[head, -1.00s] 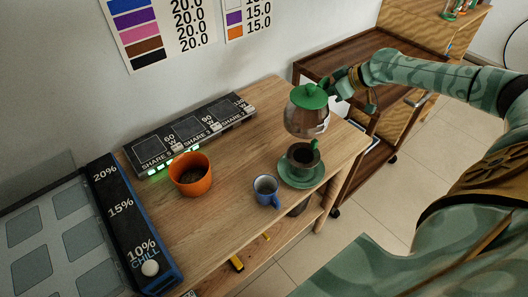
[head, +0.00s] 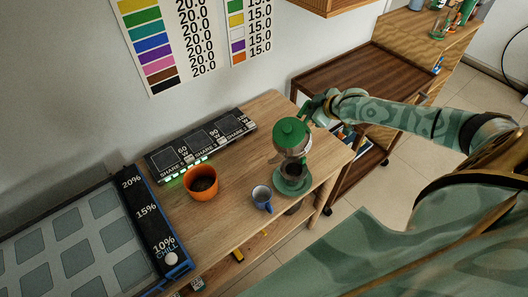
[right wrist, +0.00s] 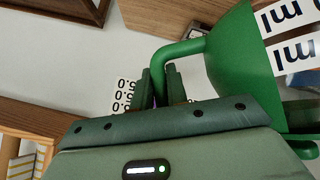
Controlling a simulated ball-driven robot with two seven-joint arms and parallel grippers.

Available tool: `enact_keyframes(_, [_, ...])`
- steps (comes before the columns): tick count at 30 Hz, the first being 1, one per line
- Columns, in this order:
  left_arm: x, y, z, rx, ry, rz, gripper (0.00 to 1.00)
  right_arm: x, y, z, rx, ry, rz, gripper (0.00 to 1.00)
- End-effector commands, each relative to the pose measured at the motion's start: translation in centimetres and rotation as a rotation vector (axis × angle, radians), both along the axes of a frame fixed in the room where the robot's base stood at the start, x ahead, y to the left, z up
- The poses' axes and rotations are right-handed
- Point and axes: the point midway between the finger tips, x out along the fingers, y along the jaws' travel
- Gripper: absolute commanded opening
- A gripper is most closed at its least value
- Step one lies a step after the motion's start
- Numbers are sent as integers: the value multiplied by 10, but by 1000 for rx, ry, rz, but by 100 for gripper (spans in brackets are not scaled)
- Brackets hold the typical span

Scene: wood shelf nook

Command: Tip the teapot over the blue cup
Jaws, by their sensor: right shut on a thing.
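The teapot (head: 291,134) has a green lid and a clear-looking body. My right gripper (head: 317,106) is shut on its green handle, on the right of the pot, and holds it above the table's right part. In the right wrist view the handle (right wrist: 182,49) is between the fingers (right wrist: 160,88), beside a big green part of the pot. The small blue cup (head: 262,197) stands upright on the table, in front and to the left of the teapot. Its inside looks empty. The teapot is not over the blue cup in the picture. My left gripper is not in view.
A dark cup (head: 292,172) on a green saucer (head: 291,188) stands below the teapot, partly hidden by it. An orange pot (head: 201,184) is left of the blue cup. A black labelled panel (head: 201,144) lies along the wall. Bare wood (head: 235,180) lies between pot and cup.

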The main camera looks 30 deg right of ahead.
Motion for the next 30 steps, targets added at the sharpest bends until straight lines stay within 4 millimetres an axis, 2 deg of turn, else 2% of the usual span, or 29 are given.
enact_keyframes(1, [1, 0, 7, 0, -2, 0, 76, -2, 5, 4, -14, -10, -1, 0])
enact_keyframes(3, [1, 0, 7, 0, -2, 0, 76, -2, 8, 5, -45, -21, 0, 0])
enact_keyframes(30, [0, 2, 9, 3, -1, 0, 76, -6, 18, 12, -120, -46, -1, 0])
